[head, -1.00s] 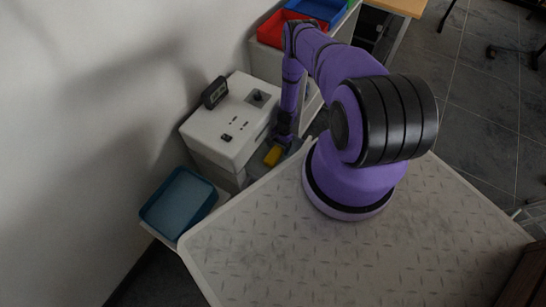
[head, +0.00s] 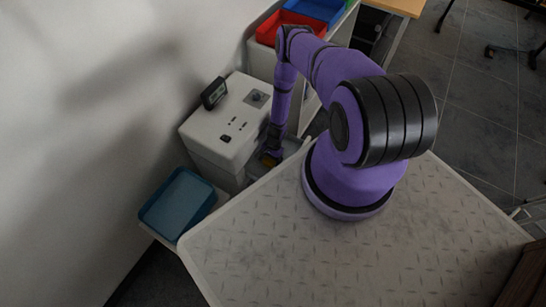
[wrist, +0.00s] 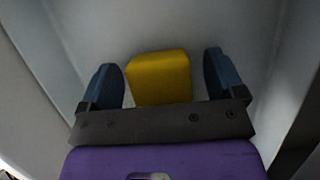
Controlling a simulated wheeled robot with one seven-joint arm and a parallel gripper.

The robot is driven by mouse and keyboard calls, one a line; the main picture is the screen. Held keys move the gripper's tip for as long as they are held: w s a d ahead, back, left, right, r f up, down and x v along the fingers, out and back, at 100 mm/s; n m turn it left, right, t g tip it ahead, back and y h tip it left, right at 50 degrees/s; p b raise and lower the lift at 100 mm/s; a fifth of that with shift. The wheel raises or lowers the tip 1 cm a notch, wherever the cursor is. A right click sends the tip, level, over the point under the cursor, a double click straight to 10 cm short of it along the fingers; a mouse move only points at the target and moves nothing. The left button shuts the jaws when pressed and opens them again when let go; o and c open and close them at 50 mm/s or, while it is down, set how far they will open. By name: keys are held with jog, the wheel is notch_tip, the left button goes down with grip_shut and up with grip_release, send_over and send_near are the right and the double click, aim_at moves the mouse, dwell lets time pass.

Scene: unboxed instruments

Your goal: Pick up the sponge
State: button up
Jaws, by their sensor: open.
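The sponge is a yellow block (wrist: 160,78). In the wrist view it lies between the two blue fingers of my gripper (wrist: 166,82), with a gap on each side, wider on the right. My gripper is open and points down at it. The near side of the sponge is hidden behind the gripper's dark palm in the wrist view.
The white instrument box (head: 214,136) with a small dark display (head: 214,93) stands left of my gripper. A blue tray (head: 178,205) sits at the lower left. Red (head: 290,27) and blue (head: 315,11) bins are at the back. Pale walls rise close around the sponge.

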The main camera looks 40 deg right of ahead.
jog(key=shift+c, duration=0.2)
jog(key=c, duration=1)
jog(key=shift+o, duration=0.2)
jog(key=shift+r, duration=0.1)
notch_tip(320, 180, up, 28)
